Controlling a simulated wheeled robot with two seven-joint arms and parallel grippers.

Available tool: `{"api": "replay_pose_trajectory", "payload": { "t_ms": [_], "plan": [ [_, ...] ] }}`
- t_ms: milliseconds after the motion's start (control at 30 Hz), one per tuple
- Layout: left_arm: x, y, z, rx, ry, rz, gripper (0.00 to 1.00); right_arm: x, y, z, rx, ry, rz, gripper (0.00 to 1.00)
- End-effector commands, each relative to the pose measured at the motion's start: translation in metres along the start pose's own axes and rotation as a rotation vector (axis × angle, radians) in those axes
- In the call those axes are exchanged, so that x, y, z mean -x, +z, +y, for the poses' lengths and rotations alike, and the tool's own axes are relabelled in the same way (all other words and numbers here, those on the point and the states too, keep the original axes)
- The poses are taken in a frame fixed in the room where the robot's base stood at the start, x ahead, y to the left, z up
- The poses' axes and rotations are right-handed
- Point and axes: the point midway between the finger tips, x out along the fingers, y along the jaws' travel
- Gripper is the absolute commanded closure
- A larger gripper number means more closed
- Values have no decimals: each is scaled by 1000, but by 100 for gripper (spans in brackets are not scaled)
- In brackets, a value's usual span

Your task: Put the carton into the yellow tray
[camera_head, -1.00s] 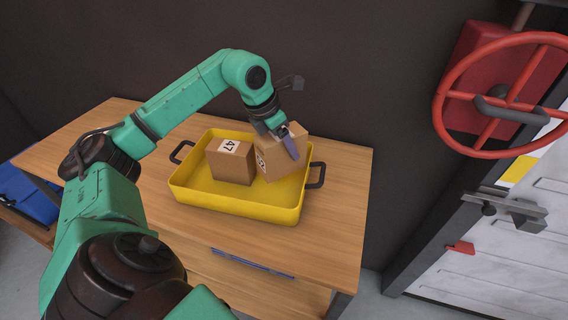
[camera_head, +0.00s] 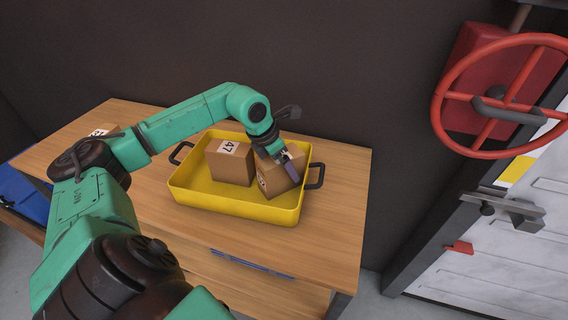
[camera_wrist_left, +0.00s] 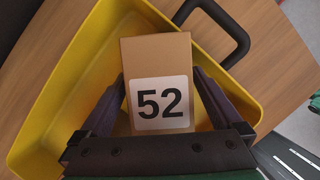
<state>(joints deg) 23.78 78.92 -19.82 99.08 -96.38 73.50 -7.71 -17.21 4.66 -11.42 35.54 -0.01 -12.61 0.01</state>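A brown carton labelled 52 (camera_wrist_left: 157,60) is between the two fingers of my left gripper (camera_wrist_left: 159,78) in the left wrist view. The fingers touch its two sides. In the head view this carton (camera_head: 279,182) is tilted, inside the right end of the yellow tray (camera_head: 235,207). My left gripper (camera_head: 291,168) reaches down onto it from above. The carton's lower edge is close to the tray floor; I cannot tell whether it touches. My right gripper is in neither view.
Another carton, labelled 47 (camera_head: 229,165), stands in the tray just left of the held one. A further carton (camera_head: 103,130) is partly hidden behind my arm on the wooden table (camera_head: 320,235). The tray has dark handles (camera_head: 316,176). A dark wall stands behind.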

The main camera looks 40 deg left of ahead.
Motion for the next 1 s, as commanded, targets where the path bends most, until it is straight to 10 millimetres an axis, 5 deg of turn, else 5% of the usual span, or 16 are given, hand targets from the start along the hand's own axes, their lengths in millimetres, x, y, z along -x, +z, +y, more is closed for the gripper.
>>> {"api": "replay_pose_trajectory", "payload": {
  "t_ms": [233, 600, 1000],
  "plan": [
    [21, 0, 2, -1, 6, -1, 0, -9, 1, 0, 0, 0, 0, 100],
    [114, 1, 1, 2, 1, -1, 0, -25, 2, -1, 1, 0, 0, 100],
    [123, 1, 0, 1, 0, 0, 0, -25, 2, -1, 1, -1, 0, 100]
  ]
}}
